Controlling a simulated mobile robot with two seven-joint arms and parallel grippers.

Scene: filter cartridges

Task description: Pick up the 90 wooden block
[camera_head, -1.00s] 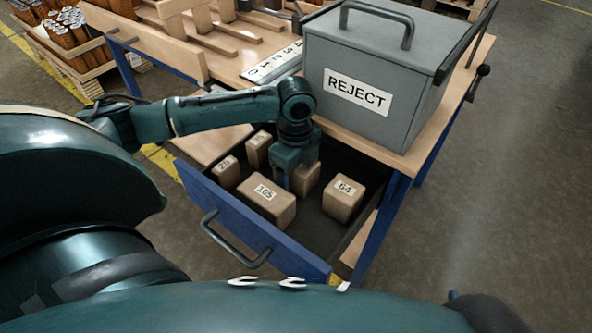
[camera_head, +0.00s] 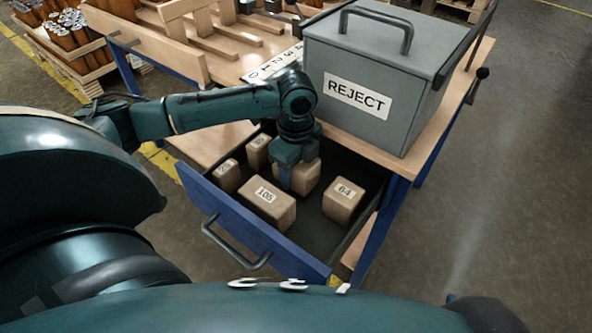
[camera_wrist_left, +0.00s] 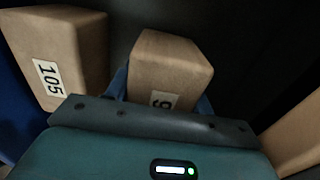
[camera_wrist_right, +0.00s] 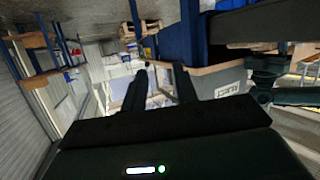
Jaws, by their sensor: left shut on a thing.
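My left gripper (camera_head: 298,184) reaches down into the open drawer and is shut on a wooden block (camera_head: 310,178). In the left wrist view this block (camera_wrist_left: 168,68) sits between the blue fingers. Its label is partly hidden and only a "9" shows. It seems to be a little above the drawer floor. My right gripper (camera_wrist_right: 160,78) shows in the right wrist view, with its fingers apart and nothing between them, away from the drawer.
The block 105 (camera_head: 268,205) stands near the drawer front, block 64 (camera_head: 343,200) on the right, and two smaller blocks (camera_head: 228,176) (camera_head: 257,152) on the left. The grey REJECT bin (camera_head: 370,75) stands on the bench. The blue drawer front (camera_head: 245,232) and walls surround the blocks.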

